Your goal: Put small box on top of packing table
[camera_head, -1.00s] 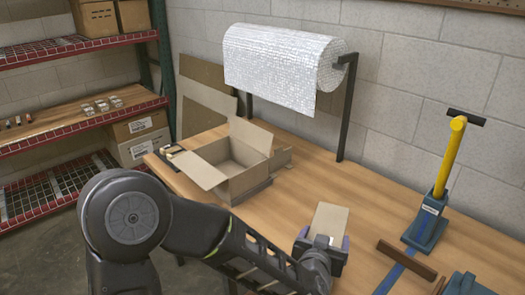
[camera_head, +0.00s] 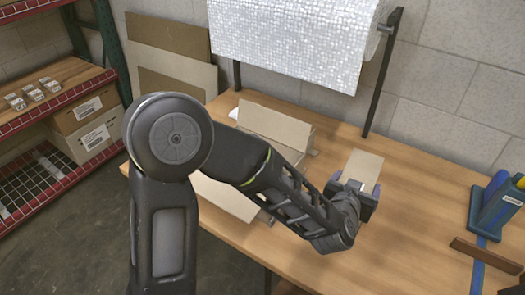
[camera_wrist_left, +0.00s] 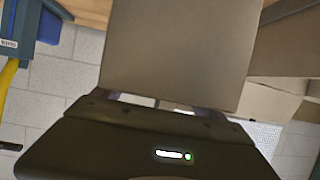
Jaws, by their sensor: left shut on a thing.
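The small box (camera_head: 362,170) is plain tan cardboard. My left gripper (camera_head: 353,188) is shut on it and holds it over the wooden packing table (camera_head: 410,215), to the right of the open carton. In the left wrist view the box (camera_wrist_left: 180,50) fills the upper middle, just beyond the gripper (camera_wrist_left: 165,105). The gripper hides the lower end of the box, and I cannot tell whether the box touches the tabletop. My right gripper is not in view.
An open cardboard carton (camera_head: 275,125) stands on the table, partly behind my left arm. A bubble-wrap roll (camera_head: 290,40) hangs at the back. A blue tool (camera_head: 497,205) and a brown bar (camera_head: 485,256) are at the right. A red-edged shelf (camera_head: 60,105) stands left.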

